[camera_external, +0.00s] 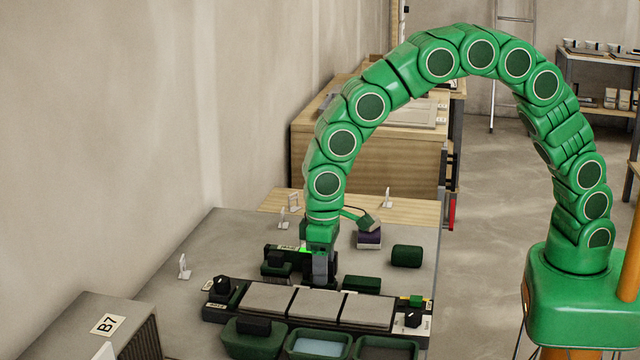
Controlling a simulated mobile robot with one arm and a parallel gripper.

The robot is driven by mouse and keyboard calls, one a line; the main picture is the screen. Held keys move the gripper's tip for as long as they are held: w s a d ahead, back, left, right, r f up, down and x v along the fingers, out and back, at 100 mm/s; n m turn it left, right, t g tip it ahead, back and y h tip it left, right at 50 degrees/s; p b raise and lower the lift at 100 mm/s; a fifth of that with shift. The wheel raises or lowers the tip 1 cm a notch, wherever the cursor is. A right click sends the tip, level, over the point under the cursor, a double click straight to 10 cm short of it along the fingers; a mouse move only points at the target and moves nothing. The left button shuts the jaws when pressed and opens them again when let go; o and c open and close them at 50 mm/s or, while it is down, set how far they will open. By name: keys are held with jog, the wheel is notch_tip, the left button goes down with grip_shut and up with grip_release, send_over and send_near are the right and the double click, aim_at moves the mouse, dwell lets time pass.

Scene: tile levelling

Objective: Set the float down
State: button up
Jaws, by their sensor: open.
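My gripper (320,276) is at the end of the green arm, low over the grey worktable and just behind the row of grey tiles. Its jaws are open, though the fingertips are small and partly merge with the dark things around them. A dark tool with a block-like top (276,268), possibly the float, sits just left of my gripper. I cannot tell whether it touches the fingers. A dark green block (361,284) lies to the right of my gripper. The grey tiles (318,306) lie side by side in a black frame (214,312).
Green tubs (254,343) line the front edge, one holding pale blue liquid (318,347). Small white stands (184,267) dot the table. Bare table shows at the left.

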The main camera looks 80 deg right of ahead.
notch_tip(320, 180, up, 12)
dwell(0.5)
jog(key=s+d+r, duration=0.4)
jog(key=s+d, duration=0.5)
jog(key=d, duration=0.1)
jog(key=s+d, duration=0.4)
jog(key=s, duration=0.6)
jog(key=s+d+g, duration=0.1)
jog(key=s+d, duration=0.4)
jog(key=s, duration=0.6)
jog(key=s+d, duration=0.5)
jog(key=s, duration=0.5)
jog(key=shift+s+g, duration=0.25)
jog(key=shift+g, duration=0.15)
